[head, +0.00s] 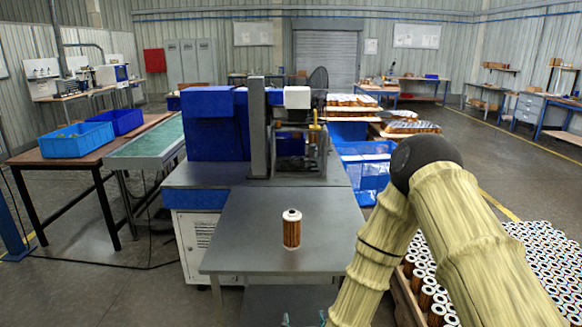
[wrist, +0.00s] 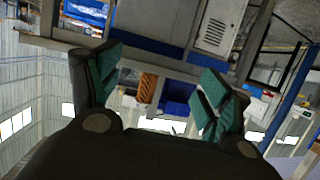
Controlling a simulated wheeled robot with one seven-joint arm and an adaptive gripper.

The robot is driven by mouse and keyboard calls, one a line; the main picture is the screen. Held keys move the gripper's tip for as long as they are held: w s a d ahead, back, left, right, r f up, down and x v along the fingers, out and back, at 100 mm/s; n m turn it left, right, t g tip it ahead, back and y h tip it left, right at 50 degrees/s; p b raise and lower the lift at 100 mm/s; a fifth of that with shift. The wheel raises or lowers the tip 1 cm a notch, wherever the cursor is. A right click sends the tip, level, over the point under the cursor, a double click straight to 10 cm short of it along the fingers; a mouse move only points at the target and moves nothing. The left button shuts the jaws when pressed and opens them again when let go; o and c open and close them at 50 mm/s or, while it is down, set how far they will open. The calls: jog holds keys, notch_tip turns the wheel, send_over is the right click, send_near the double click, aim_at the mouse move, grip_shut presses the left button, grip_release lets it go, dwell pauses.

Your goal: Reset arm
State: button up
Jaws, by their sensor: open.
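One filter cartridge (head: 291,230), orange-brown with a white top, stands upright on the grey metal table (head: 235,245) in the head view. My gripper (head: 304,319) shows only as two teal fingertips at the bottom edge of the head view, below the table's front edge and apart from the cartridge. In the wrist view my gripper (wrist: 160,68) is open, its two teal-padded fingers wide apart with nothing held between them. My arm covers the right front of the head view.
A machine with a blue housing (head: 212,125) stands behind the table. Many cartridges (head: 545,265) fill a crate at the lower right, close to my arm. Blue bins (head: 77,141) sit on a bench at left. Open floor (head: 75,285) lies at the left front.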

jog(key=s+d+f+g, duration=0.5)
jog(key=s+d+f, duration=0.2)
jog(key=s+f, duration=0.3)
jog(key=s+d+f+g, duration=0.6)
jog(key=s+f, duration=0.3)
jog(key=s, duration=0.8)
jog(key=shift+d+f+m, duration=0.3)
jog(key=shift+d+f, duration=0.1)
jog(key=shift+d, duration=0.3)
jog(key=s+d+g, duration=0.1)
jog(key=s, duration=0.2)
jog(key=s+d+g, duration=0.1)
jog(key=s+d, duration=0.1)
jog(key=s, duration=0.1)
jog(key=s+d+g+h, duration=0.1)
jog(key=s, duration=0.3)
jog(key=shift+d+f+m, duration=0.3)
jog(key=shift+d+f, duration=0.05)
jog(key=shift+f, duration=0.05)
jog(key=shift+c, duration=0.2)
